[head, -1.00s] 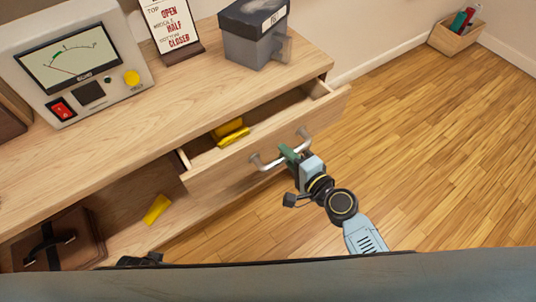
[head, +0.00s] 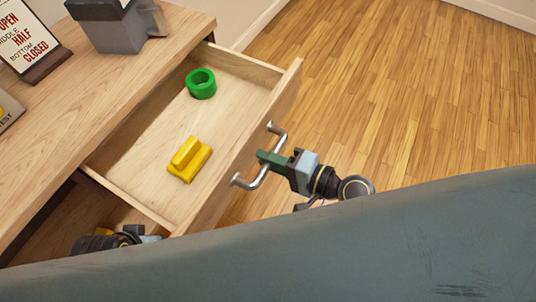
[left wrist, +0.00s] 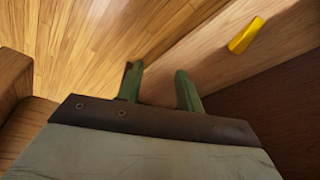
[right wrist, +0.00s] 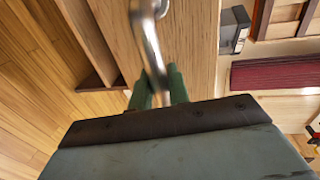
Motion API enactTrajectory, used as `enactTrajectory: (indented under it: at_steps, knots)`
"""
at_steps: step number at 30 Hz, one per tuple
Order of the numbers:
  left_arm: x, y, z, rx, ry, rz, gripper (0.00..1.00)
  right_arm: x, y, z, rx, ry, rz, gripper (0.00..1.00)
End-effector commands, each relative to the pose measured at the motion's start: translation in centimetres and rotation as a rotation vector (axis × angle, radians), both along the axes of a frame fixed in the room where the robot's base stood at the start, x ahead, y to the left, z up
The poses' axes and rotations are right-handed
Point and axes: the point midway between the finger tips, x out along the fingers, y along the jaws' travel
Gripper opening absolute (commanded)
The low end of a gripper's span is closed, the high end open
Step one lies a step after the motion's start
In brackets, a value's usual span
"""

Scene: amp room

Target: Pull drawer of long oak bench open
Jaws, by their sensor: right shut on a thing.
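The drawer (head: 125,172) of the long oak bench (head: 115,75) stands well out from the bench, its inside showing. Its front carries a silver bar handle (head: 253,180). My right gripper (head: 268,158) is shut on the handle's bar; the handle also runs up from between the green fingers in the right wrist view (right wrist: 150,45). In the drawer lie a yellow block (head: 190,160) and a green ring (head: 201,84). My left gripper (left wrist: 160,85) shows two green fingers apart with nothing between them, near the lower shelf.
On the bench top stand a grey box (head: 115,28) and a sign (head: 30,40) on a dark base. A yellow piece (left wrist: 246,35) lies on the wood surface in the left wrist view. The wooden floor (head: 400,90) right of the drawer is clear.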

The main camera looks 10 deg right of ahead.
Motion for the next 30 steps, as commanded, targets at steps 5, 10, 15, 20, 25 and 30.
enactTrajectory:
  at_steps: [5,10,15,20,25,30]
  knots:
    - [0.0,0.0,0.1,-0.001,0.000,0.000,0.36,-0.1,0.0,0.1,0.000,-0.001,0.003,0.00]
    - [0.0,0.0,0.1,-0.001,0.000,0.000,0.36,-0.1,-0.1,0.1,0.000,-0.001,0.001,0.00]
    - [0.0,-0.1,0.1,-0.001,0.000,0.000,0.36,-0.1,-0.1,0.1,0.000,-0.001,0.000,0.37]
    - [0.0,-0.1,0.1,-0.001,0.000,0.000,0.36,0.0,-0.1,0.0,-0.001,-0.001,-0.001,0.37]
    - [-0.1,0.0,0.0,-0.001,0.001,0.000,0.36,-0.4,-0.4,0.0,-0.002,0.000,-0.001,0.37]
    - [-0.2,-0.3,1.0,-0.007,-0.007,0.001,0.36,-2.0,-2.1,0.4,-0.003,0.002,0.003,0.37]
